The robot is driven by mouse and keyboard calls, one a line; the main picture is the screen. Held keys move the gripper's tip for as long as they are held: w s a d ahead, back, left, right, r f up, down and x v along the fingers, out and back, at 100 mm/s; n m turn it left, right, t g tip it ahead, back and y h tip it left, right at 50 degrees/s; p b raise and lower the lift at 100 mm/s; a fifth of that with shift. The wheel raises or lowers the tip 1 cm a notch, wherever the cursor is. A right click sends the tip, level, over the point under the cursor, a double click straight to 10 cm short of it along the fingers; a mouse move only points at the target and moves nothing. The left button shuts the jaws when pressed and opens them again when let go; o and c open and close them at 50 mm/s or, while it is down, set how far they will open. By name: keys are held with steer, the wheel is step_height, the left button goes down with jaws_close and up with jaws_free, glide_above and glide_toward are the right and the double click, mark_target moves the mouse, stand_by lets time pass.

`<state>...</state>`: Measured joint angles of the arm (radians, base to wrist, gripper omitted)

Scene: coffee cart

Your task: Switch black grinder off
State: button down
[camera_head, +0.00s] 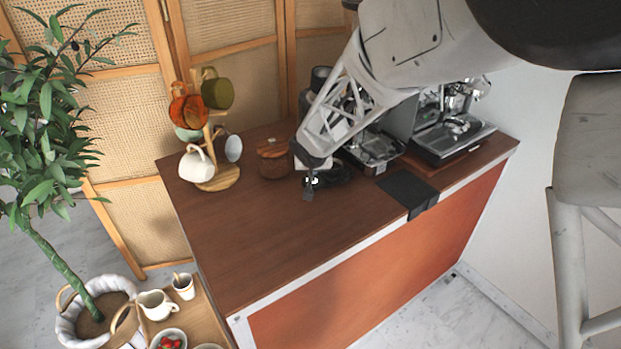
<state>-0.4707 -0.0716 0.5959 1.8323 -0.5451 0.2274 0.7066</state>
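The black grinder (321,75) stands at the back of the wooden counter, just left of the espresso machines. Only its dark top shows clearly; my arm hides most of its body, including any switch. My gripper (309,184) points down at the end of the arm, in front of the grinder's lower part. Dark parts (334,176) around it may belong to the grinder's base. I cannot tell whether my gripper touches the grinder. Its fingers are small and dark, so I cannot tell if they are open or shut.
A wooden mug tree (218,180) with several mugs and a round wooden jar (273,160) stand to the left. Espresso machines (452,135) stand to the right. A black mat (409,193) hangs over the counter's front edge. The front left of the counter (250,245) is clear.

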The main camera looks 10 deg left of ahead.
steer(key=shift+f, duration=0.9)
stand_by(1.2)
steer(key=shift+r, duration=1.3)
steer(key=shift+r, duration=0.1)
steer(key=shift+r, duration=1.35)
